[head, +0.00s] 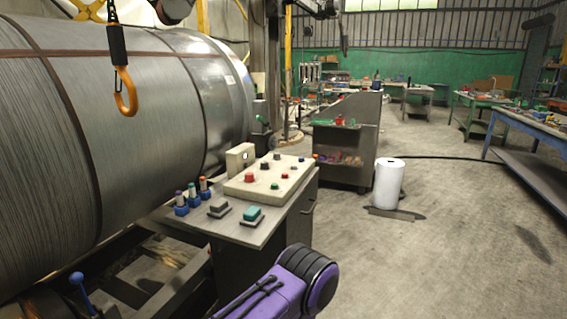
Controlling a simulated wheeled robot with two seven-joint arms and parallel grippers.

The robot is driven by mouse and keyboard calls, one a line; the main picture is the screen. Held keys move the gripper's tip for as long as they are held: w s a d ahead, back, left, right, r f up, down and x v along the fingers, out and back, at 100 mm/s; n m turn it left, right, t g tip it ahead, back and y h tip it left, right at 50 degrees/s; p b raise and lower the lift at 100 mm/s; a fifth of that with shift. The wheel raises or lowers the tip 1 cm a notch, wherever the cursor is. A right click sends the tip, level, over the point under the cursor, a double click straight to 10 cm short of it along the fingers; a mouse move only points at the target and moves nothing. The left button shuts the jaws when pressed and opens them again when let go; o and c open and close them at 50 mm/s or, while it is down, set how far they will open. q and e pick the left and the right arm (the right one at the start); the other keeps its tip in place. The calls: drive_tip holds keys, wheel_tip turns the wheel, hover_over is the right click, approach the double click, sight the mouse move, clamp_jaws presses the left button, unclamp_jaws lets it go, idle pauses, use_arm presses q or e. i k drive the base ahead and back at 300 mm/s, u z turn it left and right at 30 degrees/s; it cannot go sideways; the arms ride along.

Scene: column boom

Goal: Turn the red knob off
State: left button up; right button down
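A cream control panel (270,178) sits on a grey metal cabinet top in the middle of the head view. A larger red knob (249,177) stands near its left edge. I cannot tell which way any knob is turned. Neither gripper shows. A purple and black arm link of mine is at the bottom, in front of the cabinet.
Levers with blue bases (181,204) and a teal switch (252,214) stand on the cabinet top (245,235). A large cable drum (150,120) fills the left. An orange hook (126,95) hangs there. A white roll (389,183) stands on open floor at right.

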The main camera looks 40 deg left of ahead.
sight(249, 176)
drive_tip(key=i, duration=0.8)
drive_tip(key=u, duration=3.65)
drive_tip(key=k, duration=0.6)
drive_tip(key=z, duration=1.2)
